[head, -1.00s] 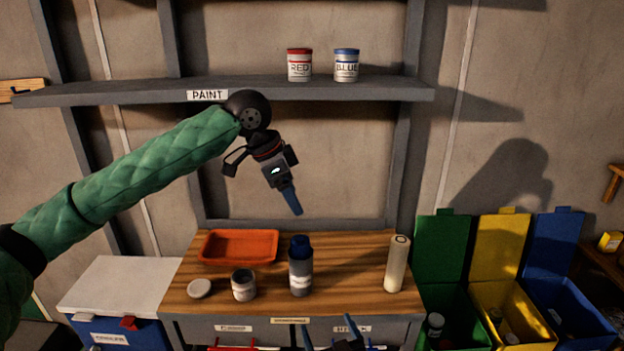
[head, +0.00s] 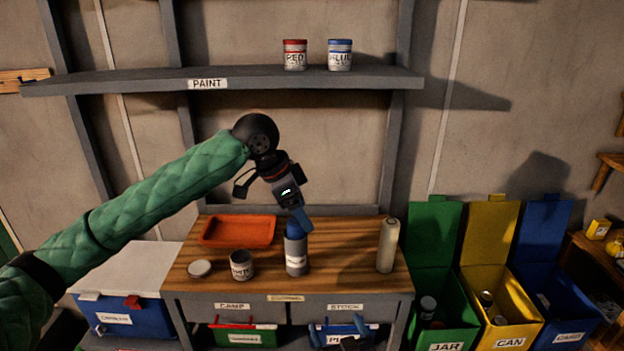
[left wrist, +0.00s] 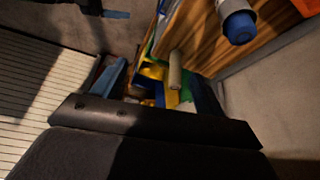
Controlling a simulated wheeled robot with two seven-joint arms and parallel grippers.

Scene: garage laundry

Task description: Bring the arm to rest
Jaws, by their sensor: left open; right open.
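My left arm (head: 150,195) reaches in from the left in the head view. Its gripper (head: 302,222) points down in front of the bench, open and empty. Its blue fingers overlap the blue cap of a grey bottle (head: 296,255) in the head view. In the left wrist view, the bottle (left wrist: 238,24) stands apart from the fingers, at the upper right. My right gripper (head: 345,331) is low at the bottom of the head view, in front of the bench, open and partly cut from clear sight.
The wooden bench (head: 340,270) holds an orange tray (head: 238,231), an open jar (head: 241,265), a lid (head: 199,268) and a pale cylinder (head: 388,246). Paint cans stand on the shelf (head: 130,82) above. Green, yellow and blue bins (head: 500,300) stand right; a cooler (head: 125,318) stands left.

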